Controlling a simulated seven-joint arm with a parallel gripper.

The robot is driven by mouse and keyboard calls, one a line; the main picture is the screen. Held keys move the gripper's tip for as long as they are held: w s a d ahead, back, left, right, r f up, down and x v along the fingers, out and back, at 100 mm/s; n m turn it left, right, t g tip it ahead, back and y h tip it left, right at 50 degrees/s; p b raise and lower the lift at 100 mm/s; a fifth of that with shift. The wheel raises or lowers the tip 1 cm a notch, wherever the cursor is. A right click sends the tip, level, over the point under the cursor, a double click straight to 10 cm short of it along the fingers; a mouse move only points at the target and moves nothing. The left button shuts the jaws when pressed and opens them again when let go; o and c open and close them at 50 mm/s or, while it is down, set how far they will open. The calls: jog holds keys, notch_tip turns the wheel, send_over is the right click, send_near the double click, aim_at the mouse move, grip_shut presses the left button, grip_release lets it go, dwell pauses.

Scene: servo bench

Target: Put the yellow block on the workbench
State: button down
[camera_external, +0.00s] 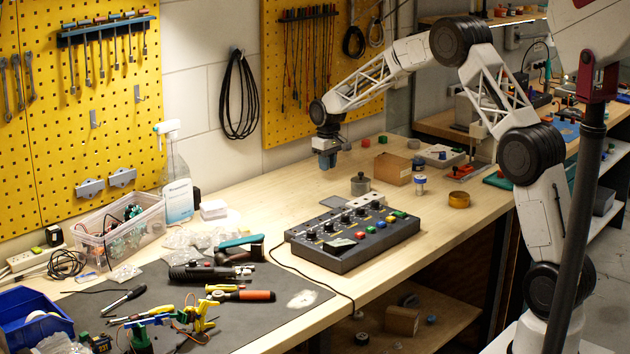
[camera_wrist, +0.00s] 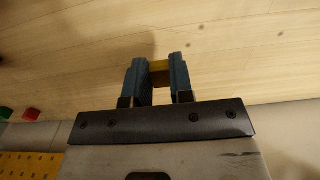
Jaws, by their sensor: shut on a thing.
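My gripper (camera_external: 327,163) points down at the end of my arm, over the back part of the wooden workbench (camera_external: 262,185). In the wrist view my gripper (camera_wrist: 159,68) has its two blue-grey fingers shut on the yellow block (camera_wrist: 160,73), which shows as a small dull yellow piece between them. The pale wood of the bench (camera_wrist: 80,50) fills the upper part of that view. In the external view the block is too small or hidden to make out. I cannot tell how far it is above the wood.
A red block (camera_external: 366,143) and a green block (camera_external: 382,139) lie behind right of my gripper. A cardboard box (camera_external: 392,169) stands to the right, a grey lidded pot (camera_external: 360,186) in front. A control box (camera_external: 350,257) sits nearer. Bare wood lies left of my gripper.

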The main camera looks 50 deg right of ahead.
aim_at(327, 182)
jog(key=shift+f, duration=1.85)
jog(key=shift+f, duration=0.15)
jog(key=c, duration=1)
grip_release()
notch_tip(327, 182, up, 12)
jog(key=shift+r, duration=0.15)
